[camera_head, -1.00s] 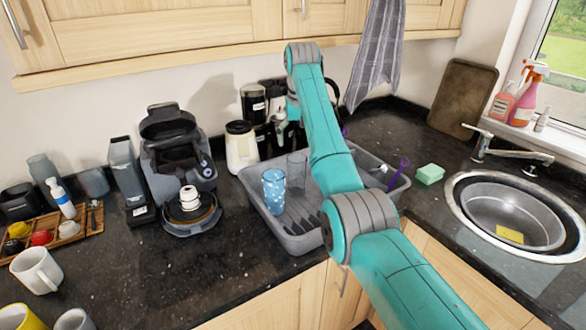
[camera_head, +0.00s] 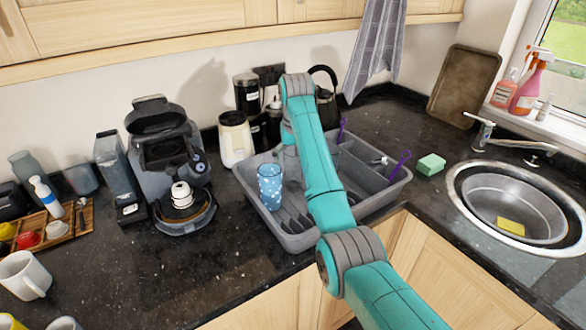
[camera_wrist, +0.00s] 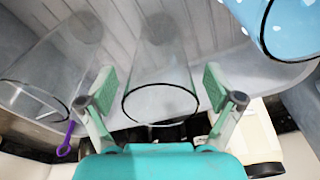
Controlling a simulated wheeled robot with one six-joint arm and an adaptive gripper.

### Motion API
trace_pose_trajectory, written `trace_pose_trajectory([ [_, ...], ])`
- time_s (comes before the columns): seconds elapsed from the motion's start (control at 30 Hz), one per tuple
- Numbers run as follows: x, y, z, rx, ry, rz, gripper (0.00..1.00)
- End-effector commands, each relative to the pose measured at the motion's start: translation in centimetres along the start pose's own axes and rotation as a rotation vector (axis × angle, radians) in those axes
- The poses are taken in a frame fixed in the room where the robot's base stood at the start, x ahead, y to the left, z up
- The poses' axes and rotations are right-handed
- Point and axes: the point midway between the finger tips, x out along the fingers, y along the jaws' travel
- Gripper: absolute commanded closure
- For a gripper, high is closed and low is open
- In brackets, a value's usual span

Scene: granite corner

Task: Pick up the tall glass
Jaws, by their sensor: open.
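In the wrist view a clear glass (camera_wrist: 160,85) with a dark rim stands between the two fingers of my gripper (camera_wrist: 159,88). The gripper is open, one finger on each side of the glass; I cannot tell whether either touches it. A second clear glass (camera_wrist: 50,70) is to the left, outside the fingers. I cannot tell for sure which clear glass is the taller. A blue dotted glass (camera_wrist: 283,25) is at the upper right; it also shows in the head view (camera_head: 270,187). In the head view my arm hides my gripper and most of the clear glasses.
The glasses stand in a grey dish rack (camera_head: 300,243). A purple-handled utensil (camera_head: 400,166) is at its right side. A cream jar (camera_head: 236,140) and black kettle (camera_head: 327,105) stand behind. A coffee machine (camera_head: 165,150) is left, the sink (camera_head: 512,205) right.

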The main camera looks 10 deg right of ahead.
Motion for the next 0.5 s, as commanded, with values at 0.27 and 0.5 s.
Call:
trace_pose_trajectory([
  [0.27,0.48,-0.02,0.18,0.000,0.000,0.000,0.09],
  [0.5,0.47,-0.01,0.17,0.000,0.000,0.000,0.59],
])
